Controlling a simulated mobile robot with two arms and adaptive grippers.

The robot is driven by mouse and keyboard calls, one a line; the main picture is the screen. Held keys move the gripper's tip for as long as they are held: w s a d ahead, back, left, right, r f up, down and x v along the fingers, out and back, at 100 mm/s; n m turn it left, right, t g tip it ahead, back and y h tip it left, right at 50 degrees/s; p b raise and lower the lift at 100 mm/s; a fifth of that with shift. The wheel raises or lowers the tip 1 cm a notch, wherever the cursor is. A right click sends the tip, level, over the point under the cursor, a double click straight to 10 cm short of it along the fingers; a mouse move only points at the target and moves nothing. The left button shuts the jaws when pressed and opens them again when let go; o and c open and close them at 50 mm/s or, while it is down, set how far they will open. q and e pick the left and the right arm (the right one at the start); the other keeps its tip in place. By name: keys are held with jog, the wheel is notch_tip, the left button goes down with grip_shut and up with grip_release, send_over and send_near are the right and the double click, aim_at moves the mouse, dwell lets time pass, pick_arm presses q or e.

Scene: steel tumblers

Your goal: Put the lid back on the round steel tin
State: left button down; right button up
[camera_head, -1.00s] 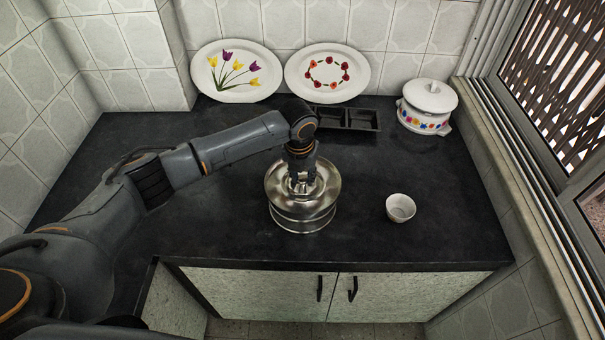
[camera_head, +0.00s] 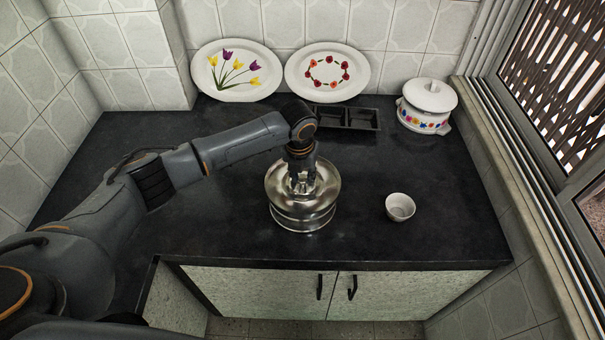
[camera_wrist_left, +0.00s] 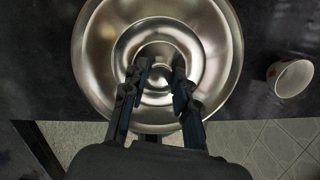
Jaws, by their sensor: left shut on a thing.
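The shiny round steel lid (camera_head: 327,182) is over the round steel tin (camera_head: 303,221) on the dark counter. My left gripper (camera_head: 302,186) comes down from above and is shut on the lid's central knob. In the left wrist view, the gripper's two fingers (camera_wrist_left: 164,74) close around the middle of the lid (camera_wrist_left: 105,60), which looks level. The lid hides the tin's opening and most of its upper part. I cannot tell whether the lid's edge touches the tin's rim. My right gripper is not in view.
A small white cup (camera_head: 400,208) stands to the right of the tin. A white lidded pot (camera_head: 427,106), a black divided tray (camera_head: 346,118) and two decorated plates, one with tulips (camera_head: 237,72) and one with red flowers (camera_head: 327,73), are at the back. The counter (camera_head: 440,190) is otherwise clear.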

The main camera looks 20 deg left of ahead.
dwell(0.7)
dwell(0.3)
pick_arm(q)
jog(key=c, duration=1)
grip_release()
jog(key=shift+o, duration=0.7)
jog(key=o, duration=0.4)
jog(key=shift+r+p, duration=0.1)
jog(key=shift+p, duration=0.25)
jog(key=shift+r+p, duration=3.3)
jog(key=shift+r, duration=0.15)
